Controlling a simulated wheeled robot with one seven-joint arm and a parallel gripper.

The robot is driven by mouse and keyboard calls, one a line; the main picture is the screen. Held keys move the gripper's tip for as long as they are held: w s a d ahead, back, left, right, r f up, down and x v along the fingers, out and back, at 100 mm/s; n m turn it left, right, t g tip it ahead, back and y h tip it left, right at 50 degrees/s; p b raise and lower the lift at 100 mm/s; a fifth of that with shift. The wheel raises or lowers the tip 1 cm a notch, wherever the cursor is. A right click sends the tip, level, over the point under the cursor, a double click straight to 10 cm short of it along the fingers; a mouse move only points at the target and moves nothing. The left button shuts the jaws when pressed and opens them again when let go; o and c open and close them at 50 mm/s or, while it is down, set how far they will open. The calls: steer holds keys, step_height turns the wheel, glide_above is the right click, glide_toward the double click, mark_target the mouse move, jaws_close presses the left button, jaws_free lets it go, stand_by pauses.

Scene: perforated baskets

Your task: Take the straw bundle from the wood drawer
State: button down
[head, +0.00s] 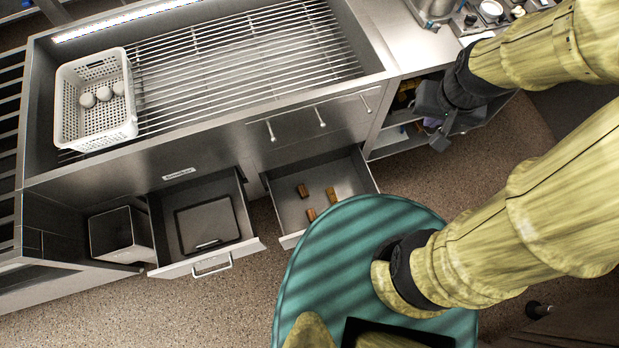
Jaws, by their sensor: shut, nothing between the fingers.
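The right open drawer (290,235) holds three small brown pieces. Two are reddish-brown blocks, one at the back left (303,190) and one at the front (311,215). The third, a lighter tan piece (331,194), lies to the right; I cannot tell whether it is the straw bundle. The teal round part of my body hides the drawer's front right corner. My gripper (430,118) is shut and empty, in front of the open shelf at the upper right, well to the right of and apart from the drawer.
The left drawer (257,244) is also open, with a dark flat tray (207,222) inside. A white perforated basket (66,120) with three pale round things stands on the grate (250,60). An open shelf (390,146) holds small items. Floor is clear before the left drawer.

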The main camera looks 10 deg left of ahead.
steer(key=w+a+f+n+b, duration=0.1)
steer(key=w+a+f+b, duration=0.1)
steer(key=f+b, duration=0.6)
steer(key=w+a+f+n+b, duration=0.1)
steer(key=a+f+b, duration=0.1)
steer(key=f+b, duration=0.55)
steer(key=w+a+f+n+b, duration=0.1)
steer(key=w+a+f+b, duration=0.3)
steer(key=f, duration=0.6)
steer(key=n+g+b, duration=0.3)
steer(key=n+b, duration=0.5)
steer(key=b, duration=3.4)
glide_above(310, 199)
steer(key=s+d, duration=0.3)
step_height(310, 199, down, 57)
steer(key=shift+w, duration=0.25)
steer(key=shift+f, duration=0.1)
step_height(310, 199, down, 10)
steer(key=b, duration=0.6)
steer(key=shift+f, duration=0.1)
steer(key=shift+w+a+f+b, duration=0.1)
steer(key=shift+w+a+b, duration=0.75)
steer(key=shift+a+b, duration=0.35)
steer(key=shift+w+a+r, duration=0.25)
steer(key=shift+w+a, duration=0.05)
steer(key=shift+a, duration=0.05)
